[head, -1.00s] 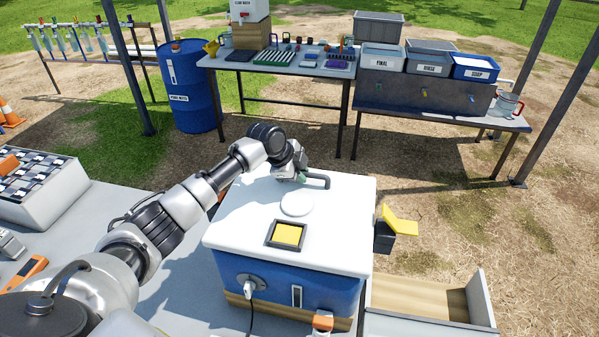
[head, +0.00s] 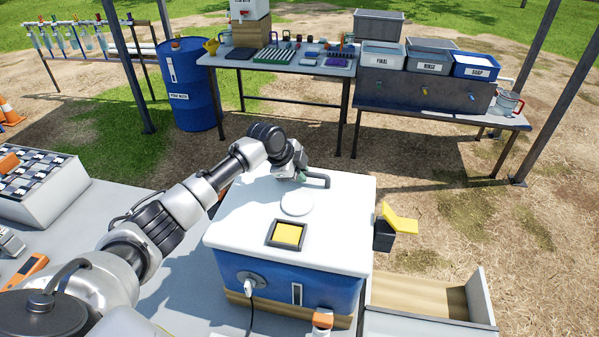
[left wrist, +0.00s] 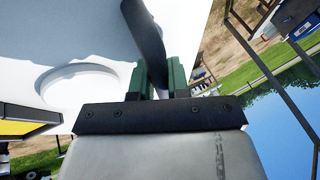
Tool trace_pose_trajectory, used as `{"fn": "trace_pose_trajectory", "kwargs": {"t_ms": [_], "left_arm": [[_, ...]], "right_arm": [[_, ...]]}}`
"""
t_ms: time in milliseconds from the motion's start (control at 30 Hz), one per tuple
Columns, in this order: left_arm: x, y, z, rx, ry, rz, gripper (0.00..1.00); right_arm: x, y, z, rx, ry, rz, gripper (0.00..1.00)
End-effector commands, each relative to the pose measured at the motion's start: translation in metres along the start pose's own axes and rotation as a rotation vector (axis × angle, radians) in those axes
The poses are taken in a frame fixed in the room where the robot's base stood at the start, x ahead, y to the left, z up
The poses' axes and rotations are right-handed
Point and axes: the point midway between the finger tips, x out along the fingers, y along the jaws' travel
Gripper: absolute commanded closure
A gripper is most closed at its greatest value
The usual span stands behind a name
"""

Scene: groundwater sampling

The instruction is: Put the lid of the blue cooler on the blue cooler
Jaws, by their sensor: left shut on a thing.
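The blue cooler (head: 318,287) stands on the grey table in front of me. Its white lid (head: 340,215) lies over the cooler's top, and in the head view I see no clear gap between them. The lid has a dark handle (head: 316,179) near its far edge, a round recess and a yellow square in a dark frame. My left gripper (head: 300,174) is at the far side of the lid, shut on the handle. The left wrist view shows the green-padded fingers (left wrist: 160,78) around the dark handle (left wrist: 146,40). My right gripper is not in view.
A yellow-and-black object (head: 390,228) is just right of the cooler. An open wooden-floored tray (head: 425,297) is at the front right. A checkered box (head: 38,190) is at the left. A blue barrel (head: 188,90) and tables with bins stand behind.

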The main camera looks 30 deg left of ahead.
Motion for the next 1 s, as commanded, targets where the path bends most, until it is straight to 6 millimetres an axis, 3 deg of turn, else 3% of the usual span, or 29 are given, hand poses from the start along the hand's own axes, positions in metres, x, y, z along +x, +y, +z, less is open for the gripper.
{"fn": "trace_pose_trajectory", "kwargs": {"t_ms": [967,1000], "left_arm": [[0.015,0.006,0.006,0.000,0.001,-0.001,1.00],[0.015,0.006,0.006,0.000,0.001,-0.001,0.79]], "right_arm": [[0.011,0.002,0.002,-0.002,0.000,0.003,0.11],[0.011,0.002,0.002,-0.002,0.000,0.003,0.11]]}}
